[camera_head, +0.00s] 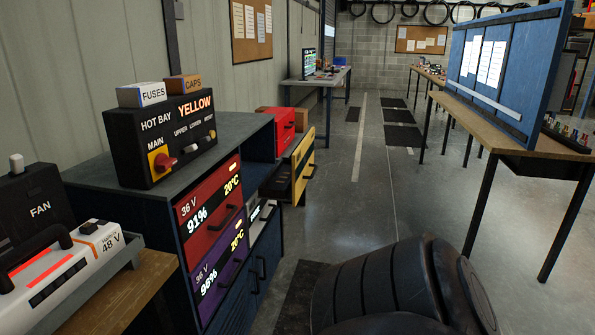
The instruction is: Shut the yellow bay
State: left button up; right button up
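The yellow bay (303,167) is at the far end of the dark blue cabinet (115,205). Its yellow front stands out from the cabinet face, with a dark gap behind it, so it looks pulled open. Its inside is mostly hidden. A black control box (160,137) on the cabinet top reads HOT BAY and a lit YELLOW. It has a red MAIN knob (163,163) on a yellow plate and small controls marked UPPER, LOWER and RESET. Neither gripper is in view. A large dark segmented part at the bottom right appears to be my own arm.
A red box (281,130) stands beyond the cabinet top. A FAN unit and a 48 V device (70,270) sit at left.

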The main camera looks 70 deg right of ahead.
aim_at(293, 162)
jog(key=z, duration=2.85)
jog(key=i, duration=0.9)
jog(key=z, duration=0.35)
jog(key=i, duration=1.4)
jog(key=u, duration=0.6)
